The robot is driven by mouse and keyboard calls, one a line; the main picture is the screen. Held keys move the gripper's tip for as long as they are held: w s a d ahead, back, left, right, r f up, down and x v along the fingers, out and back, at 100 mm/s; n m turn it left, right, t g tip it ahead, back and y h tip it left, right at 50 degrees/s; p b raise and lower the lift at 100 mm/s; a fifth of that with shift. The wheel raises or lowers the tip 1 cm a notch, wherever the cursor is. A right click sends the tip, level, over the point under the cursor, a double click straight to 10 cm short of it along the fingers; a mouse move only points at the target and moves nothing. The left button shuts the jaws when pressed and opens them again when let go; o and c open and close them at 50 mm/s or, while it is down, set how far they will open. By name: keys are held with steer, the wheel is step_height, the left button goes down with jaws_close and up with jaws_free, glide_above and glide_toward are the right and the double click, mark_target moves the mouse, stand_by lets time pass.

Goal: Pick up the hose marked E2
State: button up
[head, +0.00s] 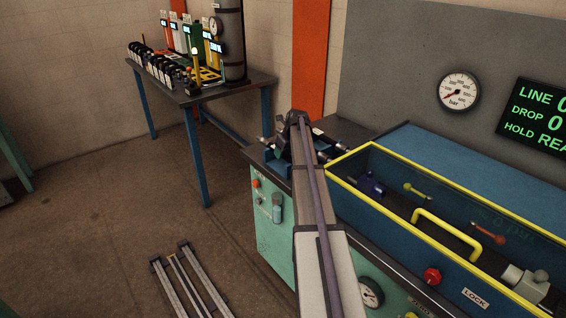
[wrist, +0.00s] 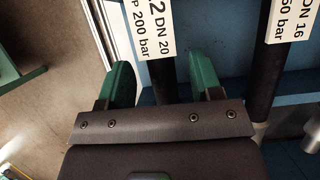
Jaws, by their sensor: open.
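In the wrist view my gripper (wrist: 159,68) has its two green fingers apart, with nothing clamped. A black hose (wrist: 161,88) runs between the fingers in the picture. Its white tag (wrist: 155,30) reads "2 DN 20" and "P 200 bar"; the first character is cut off, so I cannot confirm that it says E2. I cannot tell how far the fingertips are above or around the hose. In the head view my arm reaches to the bench's far left end and hides most of the gripper and hoses there.
A second black hose (wrist: 265,80) with a "DN 16" tag (wrist: 290,20) lies to the right. Blue supports are around the hoses. In the head view a yellow-edged blue test box (head: 450,240) stands right of my arm. A table with equipment (head: 205,92) stands at the back left.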

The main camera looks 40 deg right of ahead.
steer(key=shift+b+x, duration=0.4)
steer(key=shift+x, duration=0.8)
steer(key=shift+s+r, duration=0.1)
steer(key=shift+r, duration=0.1)
steer(key=shift+c, duration=0.2)
jaws_close()
